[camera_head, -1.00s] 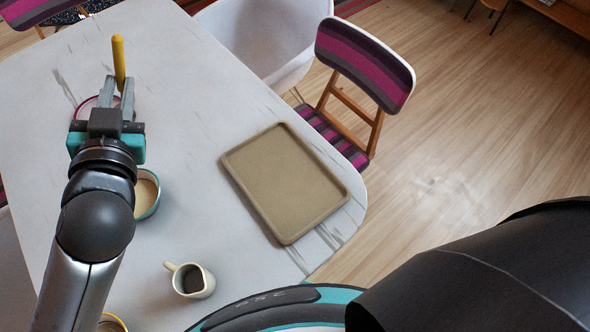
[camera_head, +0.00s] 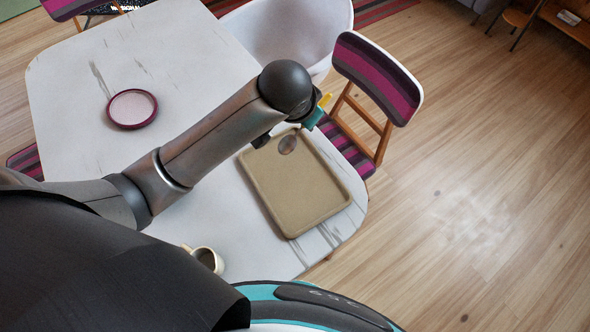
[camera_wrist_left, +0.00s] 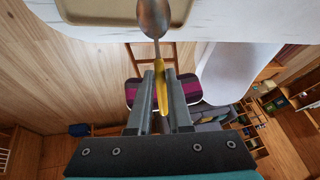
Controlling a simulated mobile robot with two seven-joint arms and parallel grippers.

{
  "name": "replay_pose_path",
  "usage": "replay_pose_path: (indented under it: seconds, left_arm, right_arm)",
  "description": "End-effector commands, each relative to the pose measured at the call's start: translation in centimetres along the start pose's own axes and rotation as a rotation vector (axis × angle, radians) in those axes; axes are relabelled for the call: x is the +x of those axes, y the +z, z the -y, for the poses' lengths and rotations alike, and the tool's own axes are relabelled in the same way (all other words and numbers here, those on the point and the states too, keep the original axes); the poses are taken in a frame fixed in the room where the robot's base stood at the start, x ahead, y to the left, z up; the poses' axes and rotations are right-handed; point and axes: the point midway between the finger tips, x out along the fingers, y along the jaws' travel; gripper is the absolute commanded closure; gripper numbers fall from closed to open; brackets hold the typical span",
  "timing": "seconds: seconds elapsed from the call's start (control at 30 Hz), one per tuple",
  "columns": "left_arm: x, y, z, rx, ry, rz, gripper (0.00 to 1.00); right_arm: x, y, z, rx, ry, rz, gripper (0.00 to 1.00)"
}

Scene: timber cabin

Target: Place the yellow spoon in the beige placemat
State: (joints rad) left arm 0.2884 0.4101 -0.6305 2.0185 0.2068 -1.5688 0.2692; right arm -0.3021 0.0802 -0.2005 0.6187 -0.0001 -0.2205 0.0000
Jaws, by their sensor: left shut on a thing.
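The yellow spoon, with its metal bowl (camera_head: 287,145) and yellow handle, is in my left gripper (camera_head: 314,117). In the left wrist view the gripper (camera_wrist_left: 160,88) is shut on the yellow handle (camera_wrist_left: 161,70), and the spoon's bowl points away from it. In the head view the bowl shows over the far edge of the beige placemat (camera_head: 300,200), a tan tray-like mat with a raised rim. Whether the bowl touches the mat I cannot tell. The mat also shows in the left wrist view (camera_wrist_left: 90,10). My forearm hides part of the gripper. My right gripper is not in view.
A magenta-rimmed plate (camera_head: 132,108) sits on the white table (camera_head: 75,70). A cream mug (camera_head: 207,258) stands near the front, partly behind my arm. A striped chair (camera_head: 375,75) and a white chair (camera_head: 290,35) stand by the table's edge. The mat's interior is bare.

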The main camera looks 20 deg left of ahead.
Motion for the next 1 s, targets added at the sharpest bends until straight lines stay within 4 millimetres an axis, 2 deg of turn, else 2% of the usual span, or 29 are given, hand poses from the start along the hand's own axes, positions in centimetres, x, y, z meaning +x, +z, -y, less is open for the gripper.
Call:
replay_pose_path:
  seconds: [0.03,0.2,0.37,0.47,0.57,1.0]
  left_arm:
    - [-0.6,-0.2,-0.3,0.018,0.037,0.072,1.00]
    - [-1.9,1.0,-1.7,0.105,0.162,0.302,1.00]
    - [-3.6,1.8,-2.2,0.175,0.226,0.422,1.00]
    - [-3.8,2.2,-2.4,0.195,0.242,0.453,1.00]
    - [-2.5,3.1,-2.8,0.200,0.248,0.464,1.00]
    - [7.5,8.3,-5.0,0.200,0.246,0.460,1.00]
  right_arm:
    - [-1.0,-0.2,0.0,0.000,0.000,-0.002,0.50]
    - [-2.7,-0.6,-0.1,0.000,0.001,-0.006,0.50]
    - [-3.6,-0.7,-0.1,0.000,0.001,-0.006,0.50]
    - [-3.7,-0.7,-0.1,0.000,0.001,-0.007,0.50]
    - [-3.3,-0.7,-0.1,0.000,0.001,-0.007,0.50]
    - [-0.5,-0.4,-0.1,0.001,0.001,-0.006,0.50]
